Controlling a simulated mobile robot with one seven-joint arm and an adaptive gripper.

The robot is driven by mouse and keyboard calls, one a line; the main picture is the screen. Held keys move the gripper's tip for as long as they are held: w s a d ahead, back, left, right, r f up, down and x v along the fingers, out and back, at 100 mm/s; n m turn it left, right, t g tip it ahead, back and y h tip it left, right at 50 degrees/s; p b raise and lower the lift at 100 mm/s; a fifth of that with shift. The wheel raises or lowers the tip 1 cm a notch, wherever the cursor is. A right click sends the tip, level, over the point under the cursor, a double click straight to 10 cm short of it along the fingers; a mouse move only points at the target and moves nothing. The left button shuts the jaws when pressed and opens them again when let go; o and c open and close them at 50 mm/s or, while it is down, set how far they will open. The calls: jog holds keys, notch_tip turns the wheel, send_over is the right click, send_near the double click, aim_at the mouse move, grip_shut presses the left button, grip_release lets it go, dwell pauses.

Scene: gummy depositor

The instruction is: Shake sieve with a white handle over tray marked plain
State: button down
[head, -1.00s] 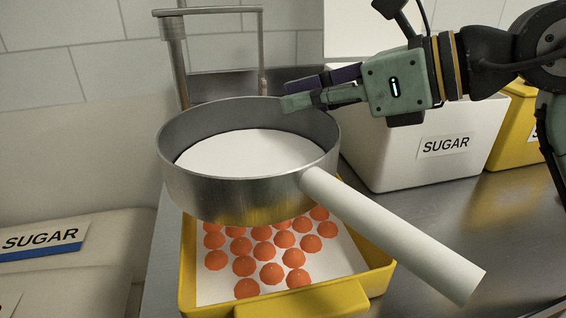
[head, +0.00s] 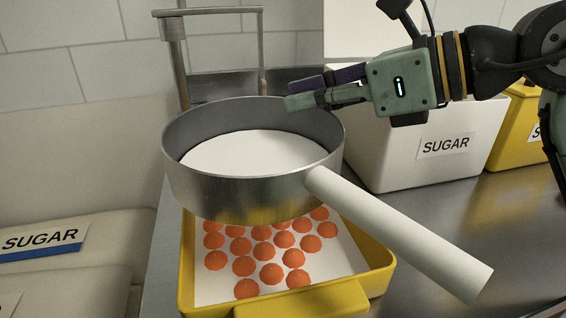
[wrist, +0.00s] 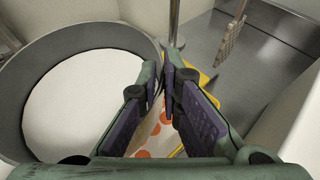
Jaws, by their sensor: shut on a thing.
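The sieve (head: 240,192) is a round metal pan with a white handle (head: 400,232) pointing to the lower right. White powder (head: 255,155) covers its inside; it also shows in the wrist view (wrist: 80,110). My gripper (head: 292,98) is shut on the sieve's far right rim, and in the wrist view its fingers (wrist: 160,88) close on the rim at the sieve's right side. The sieve is held roughly level above a yellow tray (head: 375,268) with several orange gummies on a white sheet. No "plain" label shows on the tray; part of it is hidden under the sieve.
A white bin (head: 400,165) labelled SUGAR stands at the right, with a yellow bin (head: 520,130) behind it. A metal post with a crossbar (head: 180,60) rises behind the sieve. Pale sacks with a SUGAR sign (head: 40,240) lie at the left. The steel counter (head: 490,220) is clear at right.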

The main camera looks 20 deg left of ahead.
jog(key=shift+s+a, duration=0.1)
jog(key=shift+a, duration=0.15)
jog(key=shift+w+d+p, duration=0.15)
jog(key=shift+w+d, duration=0.2)
jog(key=shift+d, duration=0.4)
jog(key=shift+w+d+p, duration=0.15)
jog(key=shift+w+d, duration=0.2)
jog(key=shift+d, duration=0.35)
jog(key=shift+a, duration=0.1)
jog(key=shift+s+a+b, duration=0.15)
jog(key=shift+s+a, duration=0.2)
jog(key=shift+a, duration=0.3)
jog(key=shift+s+a+b, duration=0.15)
jog(key=shift+s+a, duration=0.15)
jog(key=shift+a, duration=0.35)
jog(key=shift+w+d, duration=0.35)
jog(key=shift+d, duration=0.35)
jog(key=shift+w+d, duration=0.3)
jog(key=shift+d, duration=0.35)
jog(key=shift+a, duration=0.1)
jog(key=shift+s+a, duration=0.35)
jog(key=shift+a, duration=0.3)
jog(key=shift+s+a, duration=0.3)
jog(key=shift+a, duration=0.3)
